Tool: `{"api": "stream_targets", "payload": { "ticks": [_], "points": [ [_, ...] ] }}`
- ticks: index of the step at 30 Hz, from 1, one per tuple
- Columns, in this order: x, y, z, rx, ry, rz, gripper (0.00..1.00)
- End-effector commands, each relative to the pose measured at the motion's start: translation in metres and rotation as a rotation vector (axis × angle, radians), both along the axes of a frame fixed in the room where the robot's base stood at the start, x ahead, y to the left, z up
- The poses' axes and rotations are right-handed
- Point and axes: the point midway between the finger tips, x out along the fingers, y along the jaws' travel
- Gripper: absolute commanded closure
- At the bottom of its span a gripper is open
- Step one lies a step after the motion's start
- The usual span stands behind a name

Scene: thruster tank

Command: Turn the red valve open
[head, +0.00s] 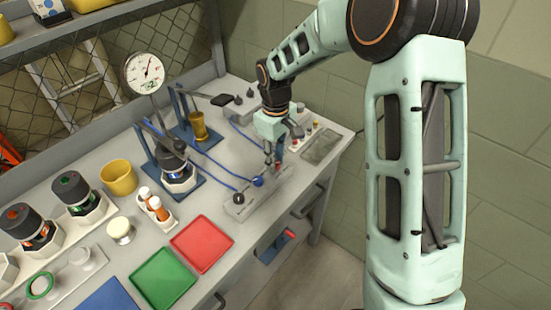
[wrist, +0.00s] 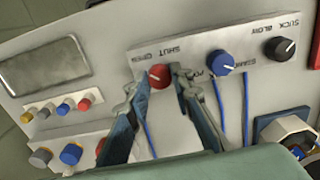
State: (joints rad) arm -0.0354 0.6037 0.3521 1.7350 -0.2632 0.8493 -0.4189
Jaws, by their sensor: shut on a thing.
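The red valve (wrist: 159,77) is a round knob on a light grey panel (wrist: 197,52), with upside-down lettering that appears to read SHUT and OPEN beside it. My gripper (wrist: 160,80) is shut on the red valve, one finger on each side of it in the wrist view. In the head view my gripper (head: 274,160) reaches down to the far end of the panel on the bench, and it mostly hides the red valve. I cannot tell from the frames how far the knob is turned.
A blue knob (wrist: 220,63) and a black knob (wrist: 284,48) sit on the same panel, close to my gripper. Blue lines (head: 205,160) run across the bench. A pressure gauge (head: 144,73), a red tray (head: 202,244) and a green tray (head: 163,278) stand further left.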

Motion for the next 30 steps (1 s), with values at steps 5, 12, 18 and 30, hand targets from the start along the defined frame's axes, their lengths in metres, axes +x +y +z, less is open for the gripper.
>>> {"api": "stream_targets", "payload": {
  "ticks": [5,12,18,30],
  "points": [
    [0.000,0.000,0.000,-0.001,-0.001,0.001,1.00],
    [0.000,0.000,0.000,-0.001,-0.001,0.000,0.61],
    [0.000,0.000,0.000,-0.001,-0.001,0.000,0.61],
    [0.001,0.000,0.057,0.000,-0.006,0.000,0.61]
  ]
}}
